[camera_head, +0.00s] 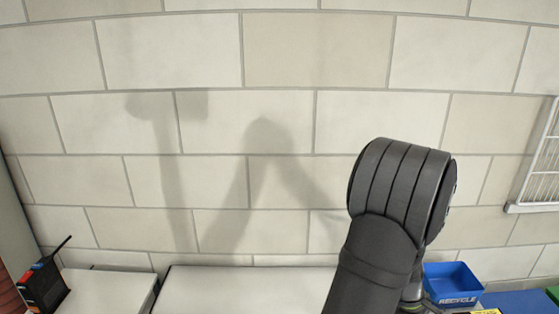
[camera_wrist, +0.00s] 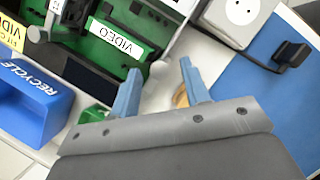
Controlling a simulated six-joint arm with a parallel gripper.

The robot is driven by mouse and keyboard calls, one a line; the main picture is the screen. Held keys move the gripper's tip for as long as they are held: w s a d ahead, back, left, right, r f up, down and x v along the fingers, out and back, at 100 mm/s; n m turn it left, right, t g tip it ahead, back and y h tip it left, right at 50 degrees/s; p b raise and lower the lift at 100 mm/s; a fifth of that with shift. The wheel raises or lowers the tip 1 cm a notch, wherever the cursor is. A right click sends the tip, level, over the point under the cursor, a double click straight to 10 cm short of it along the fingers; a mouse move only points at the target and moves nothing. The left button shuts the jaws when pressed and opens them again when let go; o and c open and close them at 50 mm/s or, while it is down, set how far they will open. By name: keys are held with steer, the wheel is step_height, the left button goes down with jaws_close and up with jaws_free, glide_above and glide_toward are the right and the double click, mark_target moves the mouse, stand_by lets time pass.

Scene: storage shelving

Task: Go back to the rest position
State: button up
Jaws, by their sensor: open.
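My gripper (camera_wrist: 160,66) shows in the wrist view with its two blue fingers spread apart and nothing held between them. Below the fingers lie a white surface and a small tan thing, mostly hidden by the right finger. In the head view my dark arm rises at the lower right in front of the wall, and my gripper cannot be made out there.
A blue RECYCLE bin (camera_head: 455,283) stands right of my arm; it also shows in the wrist view (camera_wrist: 33,108). Green VIDEO bins (camera_wrist: 100,48), a white socket box (camera_wrist: 238,18) and a blue surface (camera_wrist: 260,95) surround my gripper. A white rack (camera_head: 545,165) hangs at right.

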steer(key=v, duration=1.8)
steer(key=x, duration=1.7)
steer(key=shift+s+d+f, duration=0.1)
steer(key=shift+f, duration=0.15)
steer(key=shift+d+f+m, duration=0.15)
steer(key=shift+f+m, duration=0.1)
steer(key=shift+m, duration=0.05)
steer(key=m+g+y, duration=0.1)
steer(key=m, duration=0.2)
steer(key=shift+d+m, duration=0.1)
steer(key=shift+m, duration=0.2)
steer(key=m+y, duration=0.2)
steer(key=m, duration=0.2)
steer(key=shift+d+m, duration=0.2)
steer(key=shift+m, duration=0.2)
steer(key=m+y, duration=0.1)
steer(key=m, duration=0.1)
steer(key=m+y, duration=0.1)
steer(key=m, duration=0.1)
steer(key=shift+d+r+m, duration=0.1)
steer(key=shift+d+m, duration=0.1)
steer(key=shift+m, duration=0.1)
steer(key=shift+m+t+y, duration=0.4)
steer(key=shift+m+y, duration=0.2)
steer(key=shift+m, duration=1.2)
